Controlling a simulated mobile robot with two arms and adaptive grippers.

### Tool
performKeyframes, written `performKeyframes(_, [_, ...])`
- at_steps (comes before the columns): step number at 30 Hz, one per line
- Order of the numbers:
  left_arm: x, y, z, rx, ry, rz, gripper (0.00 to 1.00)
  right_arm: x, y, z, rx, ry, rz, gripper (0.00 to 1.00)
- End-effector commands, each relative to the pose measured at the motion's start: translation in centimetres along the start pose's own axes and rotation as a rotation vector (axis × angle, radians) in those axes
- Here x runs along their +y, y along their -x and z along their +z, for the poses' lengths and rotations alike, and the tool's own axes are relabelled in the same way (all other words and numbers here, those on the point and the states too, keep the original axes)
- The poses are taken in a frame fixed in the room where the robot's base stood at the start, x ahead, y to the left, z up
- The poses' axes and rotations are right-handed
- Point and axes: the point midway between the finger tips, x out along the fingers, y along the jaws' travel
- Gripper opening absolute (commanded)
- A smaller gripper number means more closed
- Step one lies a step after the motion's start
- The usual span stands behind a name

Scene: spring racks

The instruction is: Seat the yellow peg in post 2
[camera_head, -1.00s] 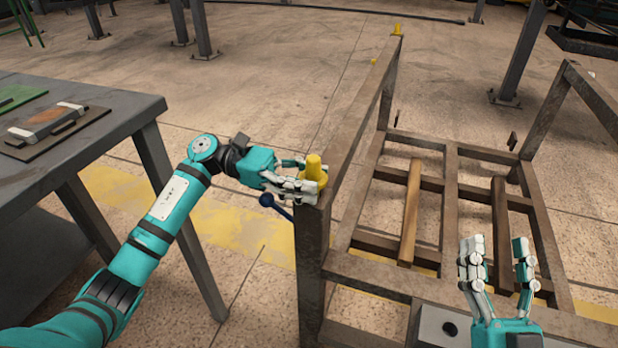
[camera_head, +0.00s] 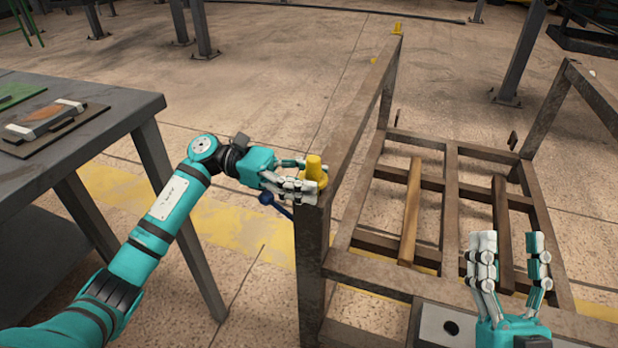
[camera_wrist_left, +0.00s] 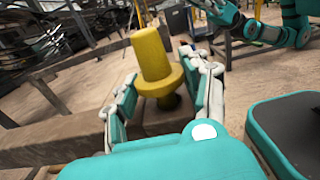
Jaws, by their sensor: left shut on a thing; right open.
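The yellow peg (camera_head: 314,172) stands upright at the top of the near left post (camera_head: 312,255) of the brown metal rack. It has a round stem above a wide flange. My left gripper (camera_head: 303,180) is shut on the peg, its fingers on both sides of the flange. In the left wrist view the peg (camera_wrist_left: 152,58) rises between the fingers, and a dark part shows under its flange above the post top. I cannot tell how deep its lower end sits. My right gripper (camera_head: 512,262) is open and empty over the rack's near right part.
Another yellow peg (camera_head: 397,28) stands on the rack's far left post. A grey table (camera_head: 120,108) with a flat dark board (camera_head: 85,117) is at the left. A wooden bar (camera_head: 411,212) lies across the rack's lower frame.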

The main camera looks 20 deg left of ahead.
Motion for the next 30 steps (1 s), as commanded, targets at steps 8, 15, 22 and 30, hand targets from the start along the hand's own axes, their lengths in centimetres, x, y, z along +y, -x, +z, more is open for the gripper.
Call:
performKeyframes(8, [0.0,0.0,0.0,-0.003,-0.003,0.0,0.0,-0.1,0.1,-0.6,0.037,-0.003,-0.001,0.51])
performKeyframes(15, [0.0,0.0,-0.1,-0.003,-0.003,0.0,0.0,-0.2,0.2,-1.1,0.068,-0.005,-0.002,0.51])
performKeyframes(22, [0.0,0.0,-0.3,-0.003,-0.003,0.0,0.0,-0.3,0.3,-1.6,0.098,-0.008,-0.003,0.51])
performKeyframes(30, [0.0,0.0,-0.4,-0.003,-0.003,0.0,0.0,-0.3,0.5,-2.3,0.136,-0.01,-0.005,0.51])
